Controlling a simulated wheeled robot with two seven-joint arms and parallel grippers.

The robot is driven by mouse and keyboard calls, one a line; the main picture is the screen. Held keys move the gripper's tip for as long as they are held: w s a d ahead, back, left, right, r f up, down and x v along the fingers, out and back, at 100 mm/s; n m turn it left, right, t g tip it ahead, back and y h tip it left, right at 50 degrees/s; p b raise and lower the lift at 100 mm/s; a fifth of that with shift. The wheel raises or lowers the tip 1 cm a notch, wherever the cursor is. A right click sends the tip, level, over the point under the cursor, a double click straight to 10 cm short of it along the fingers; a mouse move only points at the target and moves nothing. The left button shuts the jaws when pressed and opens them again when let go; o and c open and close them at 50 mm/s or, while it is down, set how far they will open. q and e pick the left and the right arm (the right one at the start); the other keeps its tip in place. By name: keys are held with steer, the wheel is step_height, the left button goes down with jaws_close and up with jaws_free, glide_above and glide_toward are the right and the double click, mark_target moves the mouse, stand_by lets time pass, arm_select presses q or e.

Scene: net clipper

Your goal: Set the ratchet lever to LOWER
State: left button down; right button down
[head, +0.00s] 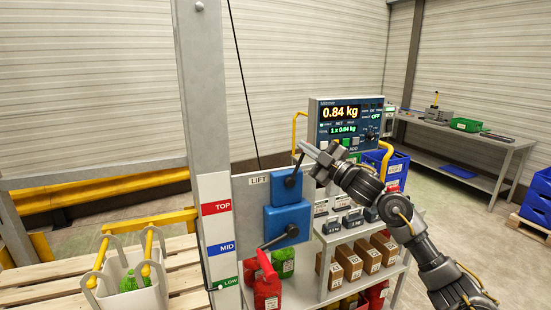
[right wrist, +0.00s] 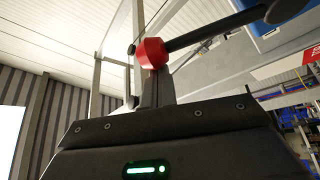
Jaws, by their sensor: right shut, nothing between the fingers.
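The lift's blue box (head: 287,222) is on a grey panel marked LIFT, beside the post. A black lever (head: 294,171) rises from its upper part and leans right toward my right gripper. A second black handle (head: 277,239) sits lower on the box. My right gripper (head: 304,148) is shut and empty at the upper lever's top end. In the right wrist view a black lever (right wrist: 210,37) with a red knob (right wrist: 151,53) lies just beyond my finger tips (right wrist: 153,78); I cannot tell whether they touch. My left gripper is out of view.
The post (head: 206,100) carries TOP, MID and LOW labels. A white crate (head: 130,295) with green contents stands on pallets at left. A scale display (head: 345,120) and a shelf with weights, boxes and red cans stand behind and below my right arm.

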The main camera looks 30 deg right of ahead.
steer(key=s+b, duration=0.2)
steer(key=s, duration=0.7)
steer(key=shift+s+f, duration=0.25)
steer(key=shift+f, duration=0.05)
stand_by(0.4)
